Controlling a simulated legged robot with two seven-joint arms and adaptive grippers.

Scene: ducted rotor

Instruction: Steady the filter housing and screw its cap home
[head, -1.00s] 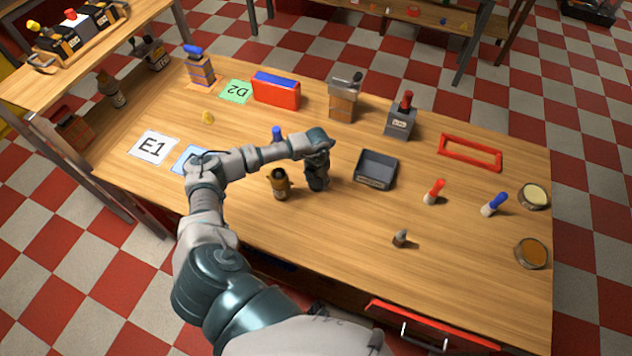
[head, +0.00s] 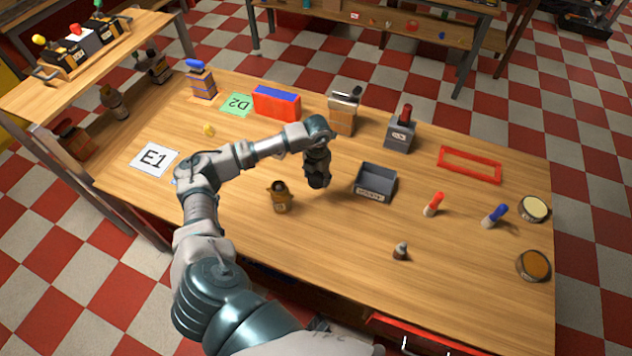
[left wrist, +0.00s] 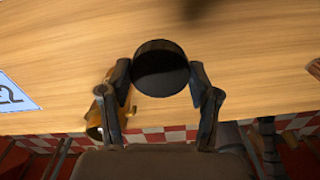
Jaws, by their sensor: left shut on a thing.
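My left gripper (head: 317,183) is above the middle of the table. In the left wrist view, its two fingers (left wrist: 163,92) are closed on the sides of a round black cap (left wrist: 160,66). The cap is hard to make out in the head view. A short brown-gold pot with a dark top, which looks like the filter housing (head: 281,198), stands upright on the table just left of the gripper. It shows partly behind a finger in the left wrist view (left wrist: 95,117). The cap is apart from it. My right gripper is out of view.
A dark open tray (head: 375,183) lies right of the gripper. A small grey-tipped piece (head: 400,252), a red-topped piece (head: 433,204) and a blue-topped piece (head: 494,215) stand further right. A grey block with a red knob (head: 401,130) is behind. The front middle is clear.

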